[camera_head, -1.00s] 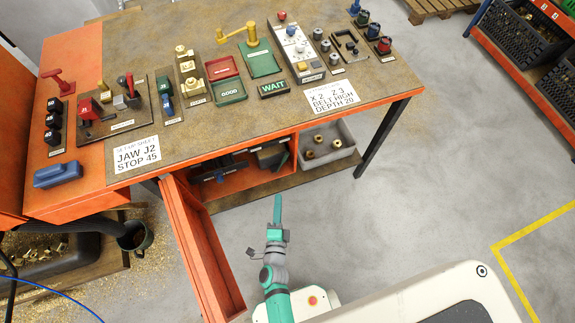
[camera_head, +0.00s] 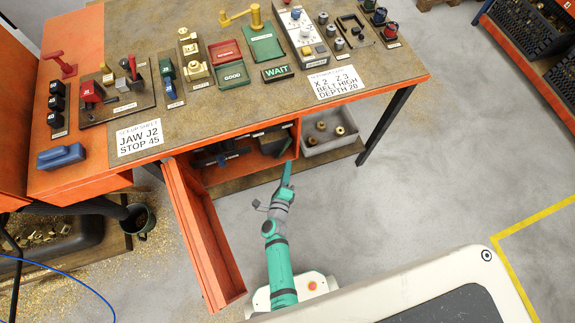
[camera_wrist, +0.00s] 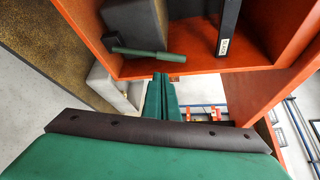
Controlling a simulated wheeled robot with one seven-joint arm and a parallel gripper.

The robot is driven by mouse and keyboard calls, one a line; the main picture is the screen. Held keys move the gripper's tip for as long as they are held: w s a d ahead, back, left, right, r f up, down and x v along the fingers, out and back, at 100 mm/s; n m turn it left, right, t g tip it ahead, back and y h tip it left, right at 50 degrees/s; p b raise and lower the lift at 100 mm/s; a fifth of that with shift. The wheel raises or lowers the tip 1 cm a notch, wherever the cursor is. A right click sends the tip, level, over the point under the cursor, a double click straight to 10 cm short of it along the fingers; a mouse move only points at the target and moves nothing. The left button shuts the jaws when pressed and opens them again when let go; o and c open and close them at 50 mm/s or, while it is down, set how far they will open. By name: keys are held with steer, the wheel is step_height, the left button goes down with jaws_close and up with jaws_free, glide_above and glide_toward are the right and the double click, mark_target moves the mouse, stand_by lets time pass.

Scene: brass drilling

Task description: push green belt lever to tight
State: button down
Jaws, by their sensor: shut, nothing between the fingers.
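A green bar-like handle (camera_wrist: 148,53) lies across the front of the open compartment under the bench in the wrist view, beside a grey block (camera_wrist: 140,28). I take it for the green belt lever, but its mounting and setting are not clear. In the head view that compartment (camera_head: 288,125) is dark, and the handle cannot be made out for certain. My gripper (camera_head: 288,165) is just in front of the compartment. In the wrist view my gripper's green fingers (camera_wrist: 162,77) are together and empty, their tips close below the handle; contact cannot be told.
Orange compartment walls (camera_wrist: 85,30) enclose the space ahead. A black upright part with a label (camera_wrist: 226,30) stands inside. A grey bin (camera_head: 345,144) sits right of the compartment. The floor at right is clear.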

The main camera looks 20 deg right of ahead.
mark_target(284, 149)
steer(key=x, duration=0.8)
stand_by(0.4)
